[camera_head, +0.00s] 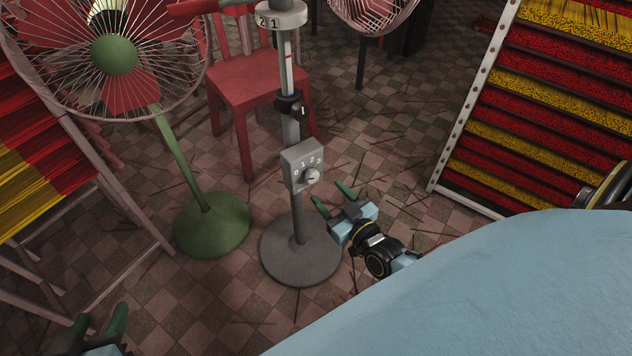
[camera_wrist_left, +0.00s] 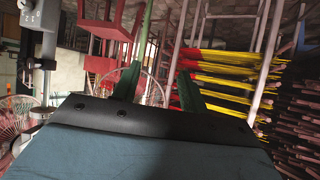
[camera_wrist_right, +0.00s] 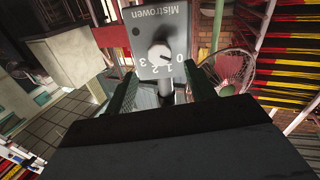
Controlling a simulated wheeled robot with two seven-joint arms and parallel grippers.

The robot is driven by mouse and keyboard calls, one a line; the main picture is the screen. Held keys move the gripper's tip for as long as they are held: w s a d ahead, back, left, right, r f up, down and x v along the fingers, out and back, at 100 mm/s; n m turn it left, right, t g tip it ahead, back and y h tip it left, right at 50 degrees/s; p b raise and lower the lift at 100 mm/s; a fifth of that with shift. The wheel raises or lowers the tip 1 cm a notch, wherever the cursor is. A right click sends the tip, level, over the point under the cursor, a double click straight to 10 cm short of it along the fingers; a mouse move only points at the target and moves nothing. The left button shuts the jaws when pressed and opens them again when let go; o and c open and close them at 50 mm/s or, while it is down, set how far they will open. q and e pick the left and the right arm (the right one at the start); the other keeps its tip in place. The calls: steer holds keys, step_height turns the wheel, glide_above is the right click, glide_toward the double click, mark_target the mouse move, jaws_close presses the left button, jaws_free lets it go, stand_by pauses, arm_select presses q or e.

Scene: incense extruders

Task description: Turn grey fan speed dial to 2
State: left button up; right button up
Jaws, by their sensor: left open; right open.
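The grey fan's control box (camera_head: 303,166) sits on its upright pole above a round grey base (camera_head: 300,250). Its round dial (camera_head: 311,176) has the numbers 0 to 3 around it. The right wrist view shows the dial (camera_wrist_right: 160,54) closely, above the gap between the fingers; its mark appears to point toward the 0 side, but I cannot be sure. My right gripper (camera_head: 333,199) is open and empty, below and right of the box, apart from it. My left gripper (camera_head: 98,324) is open and empty at the lower left, far from the dial; it also shows in the left wrist view (camera_wrist_left: 157,88).
A green fan (camera_head: 205,215) stands left of the grey one, with a red chair (camera_head: 250,85) behind. Incense racks stand at the left (camera_head: 110,210) and right (camera_head: 445,140). Another fan (camera_head: 375,12) is at the back. Tiled floor with scattered sticks is open between the pole and right rack.

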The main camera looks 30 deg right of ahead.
mark_target(314, 178)
steer(key=w+b, duration=0.1)
steer(key=w, duration=0.4)
steer(key=shift+w+a+b, duration=0.1)
steer(key=shift+w+b, duration=0.15)
steer(key=shift+b, duration=0.1)
arm_select(q)
step_height(314, 178, up, 8)
steer(key=w+d+t+h, duration=0.2)
steer(key=w+t, duration=0.1)
steer(key=t, duration=0.3)
steer(key=shift+d+r, duration=0.25)
arm_select(e)
steer(key=shift+w, duration=0.4)
steer(key=c, duration=1)
